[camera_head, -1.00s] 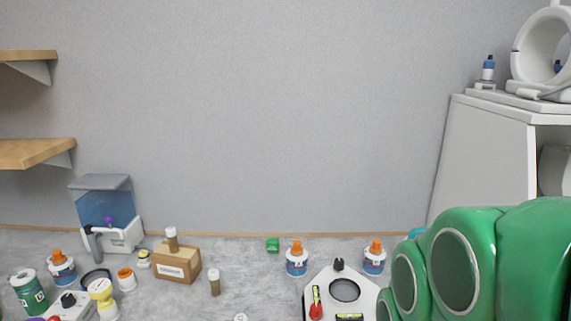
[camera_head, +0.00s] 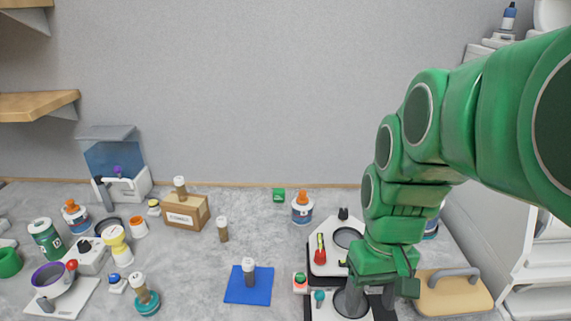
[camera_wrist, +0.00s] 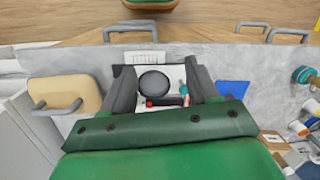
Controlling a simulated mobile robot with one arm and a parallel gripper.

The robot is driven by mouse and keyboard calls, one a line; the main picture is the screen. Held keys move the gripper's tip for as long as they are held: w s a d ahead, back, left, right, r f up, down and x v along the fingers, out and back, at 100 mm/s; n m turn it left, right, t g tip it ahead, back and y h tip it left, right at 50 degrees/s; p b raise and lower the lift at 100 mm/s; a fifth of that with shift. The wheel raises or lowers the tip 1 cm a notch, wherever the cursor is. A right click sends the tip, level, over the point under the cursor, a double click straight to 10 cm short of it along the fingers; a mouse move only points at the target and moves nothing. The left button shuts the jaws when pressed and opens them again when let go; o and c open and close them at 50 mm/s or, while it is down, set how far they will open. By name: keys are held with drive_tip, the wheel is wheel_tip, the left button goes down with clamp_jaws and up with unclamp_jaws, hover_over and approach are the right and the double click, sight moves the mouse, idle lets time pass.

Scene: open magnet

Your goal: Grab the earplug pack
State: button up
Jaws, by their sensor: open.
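No object is clearly labelled as the earplug pack. A small green block (camera_head: 279,194) stands at the back of the counter by the wall, left of an orange-capped bottle (camera_head: 302,208); it may be the pack, but it is too small to tell. My gripper (camera_head: 370,302) points down over the white device (camera_head: 322,262) with a dark round disc, to the right of and nearer than the green block. In the wrist view my gripper (camera_wrist: 158,70) has its fingers apart, with the dark disc (camera_wrist: 154,82) below and between them. I see nothing held.
A blue mat (camera_head: 236,292) bearing a capped vial lies left of the device. A cardboard box (camera_head: 187,214) and several bottles fill the left side. A wooden board (camera_head: 452,296) with a grey handle lies to the right. The counter between box and green block is mostly clear.

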drive_tip(key=w+a+r+n+y, duration=0.1)
drive_tip(key=w+a+r+n, duration=0.15)
drive_tip(key=w, duration=1.35)
drive_tip(key=n+t+y, duration=0.1)
drive_tip(key=n+y, duration=0.1)
drive_tip(key=n, duration=0.6)
approach(280, 190)
drive_tip(key=s+d+r, duration=0.1)
drive_tip(key=s, duration=0.2)
drive_tip(key=s+d+r, duration=0.1)
drive_tip(key=s, duration=0.3)
drive_tip(key=s+d+r, duration=0.1)
drive_tip(key=s, duration=0.2)
drive_tip(key=shift+s+d+r, duration=0.2)
drive_tip(key=shift+r, duration=0.05)
drive_tip(key=shift+w+a+f+n+t+y, duration=0.15)
drive_tip(key=shift+w+a+f+n, duration=0.8)
drive_tip(key=shift+w+f, duration=1.1)
drive_tip(key=shift+w+a+f+n+t+y, duration=0.1)
drive_tip(key=shift+w+a+f+n, duration=0.3)
drive_tip(key=shift+w+a+f, duration=1.65)
drive_tip(key=shift+w+a+f+n+t+y, duration=0.15)
drive_tip(key=shift+w+a+f+n, duration=0.5)
drive_tip(key=shift+f, duration=2.35)
drive_tip(key=shift+w+d, duration=0.2)
drive_tip(key=shift+w, duration=0.1)
drive_tip(key=c, duration=1)
drive_tip(key=shift+r, duration=0.1)
